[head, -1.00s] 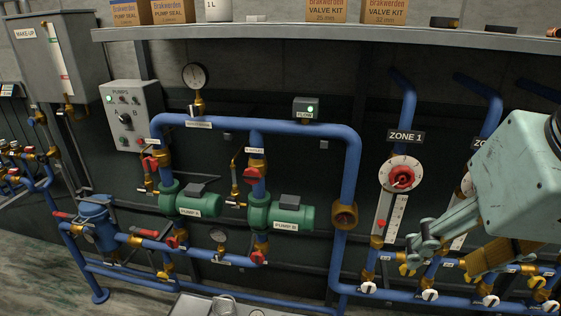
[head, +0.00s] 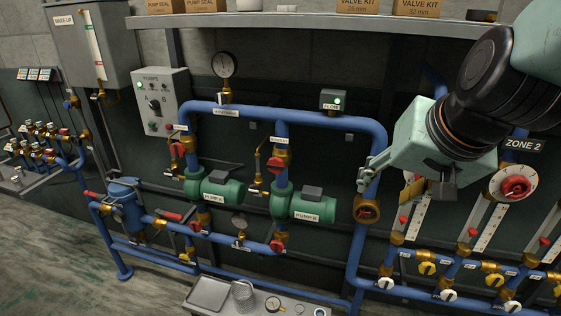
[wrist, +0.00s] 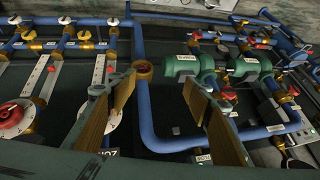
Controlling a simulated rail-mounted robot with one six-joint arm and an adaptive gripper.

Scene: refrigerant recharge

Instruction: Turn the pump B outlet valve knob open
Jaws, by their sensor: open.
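The pump B outlet valve knob (head: 278,164) is red and sits on the riser above the green pump B (head: 308,203). In the wrist view, which is turned over, a red knob (wrist: 230,93) beyond the right finger appears to be the same one. My gripper (head: 368,172) is right of the knob in the head view, in front of the thick vertical blue pipe, and clearly apart from the knob. In the wrist view my gripper (wrist: 158,88) has its two fingers spread wide with nothing between them but the pipe behind.
The vertical blue pipe (head: 358,240) and the top header pipe (head: 250,113) frame the pumps. Pump A (head: 220,190) with its red knob (head: 178,149) is to the left. A shelf (head: 330,20) runs above. A tray (head: 210,292) with a glass stands below.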

